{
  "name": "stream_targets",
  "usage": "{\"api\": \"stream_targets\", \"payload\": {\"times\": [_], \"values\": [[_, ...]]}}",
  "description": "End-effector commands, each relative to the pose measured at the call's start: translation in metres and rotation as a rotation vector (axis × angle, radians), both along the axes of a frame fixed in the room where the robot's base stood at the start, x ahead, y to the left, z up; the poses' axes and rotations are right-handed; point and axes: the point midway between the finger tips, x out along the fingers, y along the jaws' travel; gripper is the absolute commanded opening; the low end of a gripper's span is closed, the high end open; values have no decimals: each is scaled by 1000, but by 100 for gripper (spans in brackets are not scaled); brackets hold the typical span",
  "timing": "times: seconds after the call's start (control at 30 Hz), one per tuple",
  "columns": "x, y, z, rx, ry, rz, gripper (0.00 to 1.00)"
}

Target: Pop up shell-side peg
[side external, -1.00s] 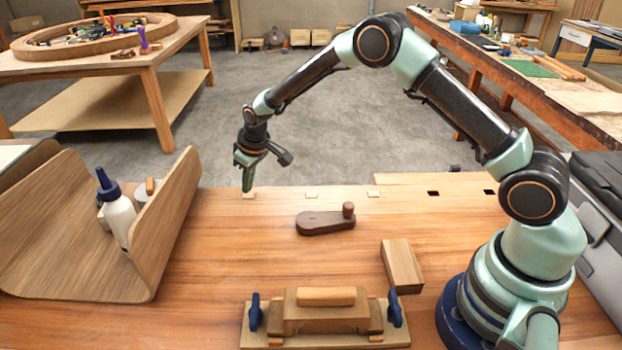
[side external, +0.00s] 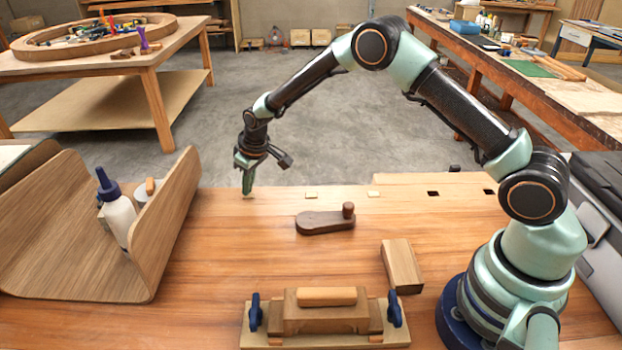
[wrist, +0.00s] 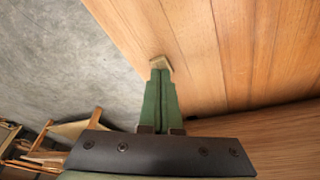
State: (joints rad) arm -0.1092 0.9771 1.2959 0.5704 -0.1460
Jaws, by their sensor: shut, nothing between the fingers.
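The shell-side peg (wrist: 160,62) is a small pale wooden block at the bench's far edge, the one in the row closest to the curved wooden shell (side external: 180,215). My gripper (side external: 247,193) points straight down over it, with its green fingers together and nothing between them. In the wrist view the closed fingertips (wrist: 160,73) meet the near side of the peg's image and partly cover it. I cannot tell whether they touch it. In the side view the fingertips hide most of the peg.
Two more pale squares (side external: 311,195) (side external: 373,194) and two dark square holes (side external: 433,193) (side external: 489,191) line the far edge. A dark wooden piece with a knob (side external: 325,221), a wood block (side external: 402,266) and a clamped fixture (side external: 325,312) lie nearer. A glue bottle (side external: 119,215) stands inside the shell.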

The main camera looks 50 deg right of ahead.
Motion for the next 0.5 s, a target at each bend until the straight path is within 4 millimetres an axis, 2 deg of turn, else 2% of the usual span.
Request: {"api": "stream_targets", "payload": {"times": [0.5], "values": [[-1, 0, 28, 0, 2, 0, 0]]}}
